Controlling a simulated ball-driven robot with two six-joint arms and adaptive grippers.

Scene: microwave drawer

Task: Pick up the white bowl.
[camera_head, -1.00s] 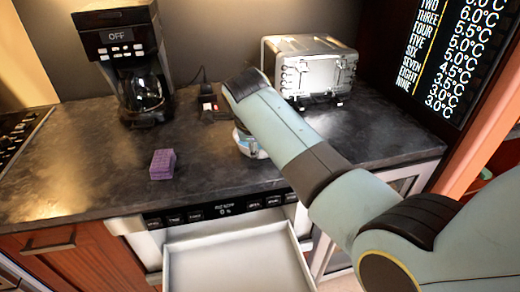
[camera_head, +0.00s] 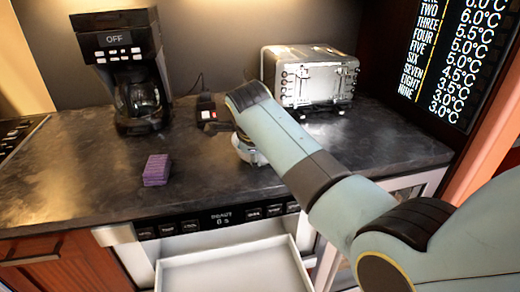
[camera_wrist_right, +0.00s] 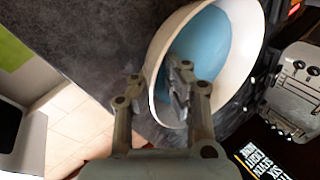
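The white bowl (camera_wrist_right: 208,42), blue inside, fills the upper middle of the right wrist view. In the head view only a small part of the bowl (camera_head: 242,150) shows on the counter; my right arm hides the rest. My right gripper (camera_wrist_right: 155,80) is open at the bowl's near rim. One finger is outside the wall and the other overlaps the inside, with the rim between them. I cannot tell whether either finger touches the wall. My left gripper is in neither view.
A dark counter (camera_head: 80,180) holds a coffee maker (camera_head: 135,75), a silver toaster (camera_head: 310,78), a purple sponge (camera_head: 157,169) and a small dark item (camera_head: 206,110). An open microwave drawer (camera_head: 235,270) juts out below the front edge. Counter left of the sponge is clear.

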